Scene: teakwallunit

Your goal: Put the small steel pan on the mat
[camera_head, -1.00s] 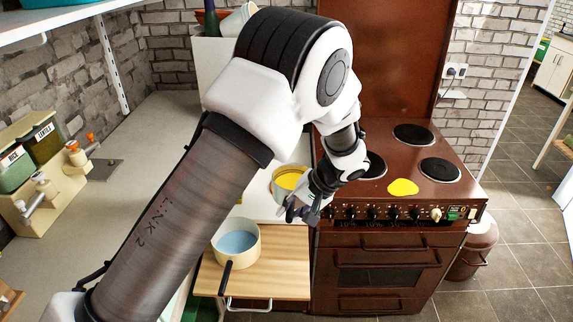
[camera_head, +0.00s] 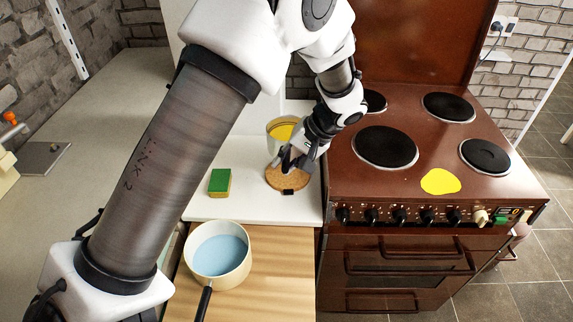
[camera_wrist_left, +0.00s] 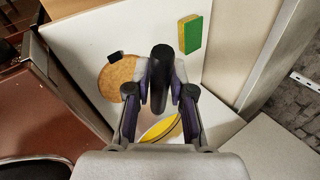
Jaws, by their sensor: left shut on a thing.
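The small steel pan (camera_head: 282,131), yellow inside, is on the white worktop, partly hidden behind my left gripper (camera_head: 287,160). In the left wrist view, its black handle (camera_wrist_left: 162,62) stands between the fingers of my left gripper (camera_wrist_left: 161,92), which is shut on it. A yellow part of the pan (camera_wrist_left: 163,128) shows below them. The round cork mat (camera_head: 287,180) lies on the worktop just in front of the pan and below the gripper. It also shows in the left wrist view (camera_wrist_left: 117,78). I cannot tell whether the pan is lifted. My right gripper is not in view.
A cream pan (camera_head: 221,258) with blue inside stands on the wooden board (camera_head: 275,285), its handle toward the front. A green and yellow sponge (camera_head: 220,182) lies left of the mat. A brown stove (camera_head: 415,185) with black plates and a yellow patch (camera_head: 440,181) is at right.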

